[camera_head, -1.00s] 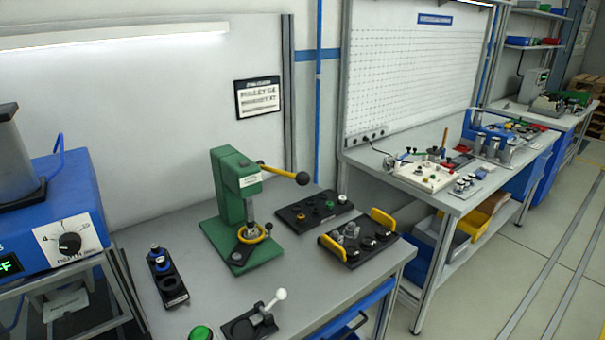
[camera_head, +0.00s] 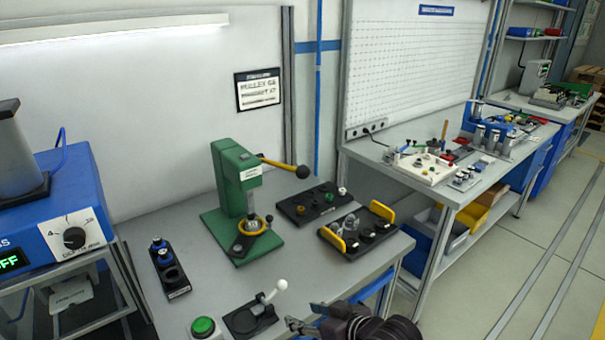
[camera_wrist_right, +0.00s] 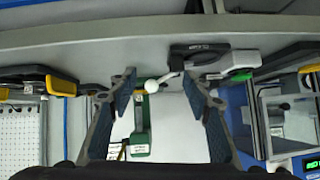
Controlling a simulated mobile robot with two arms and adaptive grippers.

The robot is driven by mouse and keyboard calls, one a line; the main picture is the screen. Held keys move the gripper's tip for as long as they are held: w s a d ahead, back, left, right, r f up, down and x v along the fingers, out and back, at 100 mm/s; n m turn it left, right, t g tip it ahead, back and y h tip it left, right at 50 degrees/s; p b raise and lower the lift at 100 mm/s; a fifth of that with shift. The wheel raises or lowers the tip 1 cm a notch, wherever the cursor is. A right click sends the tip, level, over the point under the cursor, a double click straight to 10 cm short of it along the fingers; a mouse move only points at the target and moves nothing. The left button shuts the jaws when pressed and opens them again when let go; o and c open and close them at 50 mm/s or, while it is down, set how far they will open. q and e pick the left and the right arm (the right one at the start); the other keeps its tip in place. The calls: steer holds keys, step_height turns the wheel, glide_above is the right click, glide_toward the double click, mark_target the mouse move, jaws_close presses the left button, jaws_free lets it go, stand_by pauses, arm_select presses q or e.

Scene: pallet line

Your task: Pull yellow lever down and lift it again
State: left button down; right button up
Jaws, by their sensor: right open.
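The yellow lever (camera_head: 282,164) juts out to the right from the top of the green press (camera_head: 238,190). Its black ball end (camera_head: 303,172) is at about the height of its pivot, so the lever lies nearly level, dipping slightly. My right gripper (camera_head: 302,316) is open and empty at the bottom of the head view, near the table's front edge and well apart from the lever. In the right wrist view its fingers (camera_wrist_right: 160,76) stand apart, with part of the green press (camera_wrist_right: 140,130) seen between them. My left gripper is not in view.
A small white-knobbed lever (camera_head: 268,296) and a green button (camera_head: 203,327) stand near the front edge. A black tray with yellow handles (camera_head: 357,235) and a black knob panel (camera_head: 315,202) lie right of the press. A blue control box (camera_head: 60,205) is left.

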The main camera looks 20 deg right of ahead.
steer(key=w+d+r+t+y, duration=0.1)
steer(key=w+d+r+t, duration=0.2)
steer(key=w+r, duration=0.7)
steer(key=m+t, duration=0.2)
steer(key=t, duration=0.2)
glide_toward(307, 176)
steer(key=shift+y, duration=0.4)
steer(key=x, duration=0.4)
steer(key=shift+w+d+f, duration=0.15)
steer(key=shift+w+d, duration=0.05)
steer(key=shift+w, duration=0.15)
steer(key=shift+p+x, duration=0.7)
steer(key=shift+x, duration=3.1)
steer(key=shift+s, duration=0.1)
steer(key=shift+c, duration=0.3)
jaws_close()
